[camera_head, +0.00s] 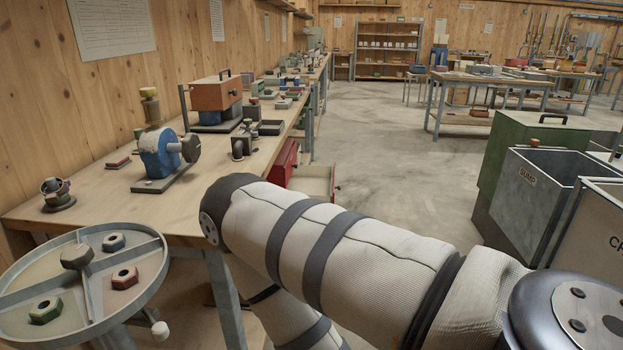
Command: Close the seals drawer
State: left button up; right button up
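A drawer (316,171) sticks out from under the long workbench (205,192), just beyond my arm. It is pulled out, with a pale inside and a red front edge on its right. A red drawer unit or box (284,161) sits beside it under the bench edge. No label can be read, so I cannot tell which is the seals drawer. One of my arms crosses from the lower right, bends near the bench edge and hides part of the drawer area. Neither gripper shows.
A round divided tray (152,262) with several nuts stands at the lower left. A blue grinder-like device (160,155) and an orange box (216,93) stand on the bench. A sump bin (528,178) and green cabinet (515,135) stand right. The floor (400,160) between is clear.

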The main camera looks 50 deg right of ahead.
aim_at(317, 182)
jog(key=l+z, duration=0.35)
jog(key=l, duration=0.2)
jog(key=l+z, duration=0.35)
jog(key=l, duration=0.25)
jog(key=i+l+z, duration=0.1)
jog(key=l+z, duration=0.2)
jog(key=l, duration=0.2)
jog(key=i+l+z, duration=0.15)
jog(key=l+z, duration=0.2)
jog(key=l, duration=0.2)
jog(key=i+l, duration=0.1)
jog(key=i, duration=0.5)
jog(key=i+l, duration=0.1)
jog(key=i, duration=0.5)
jog(key=i+l, duration=0.1)
jog(key=i, duration=0.5)
jog(key=i+l+u, duration=0.1)
jog(key=i, duration=0.5)
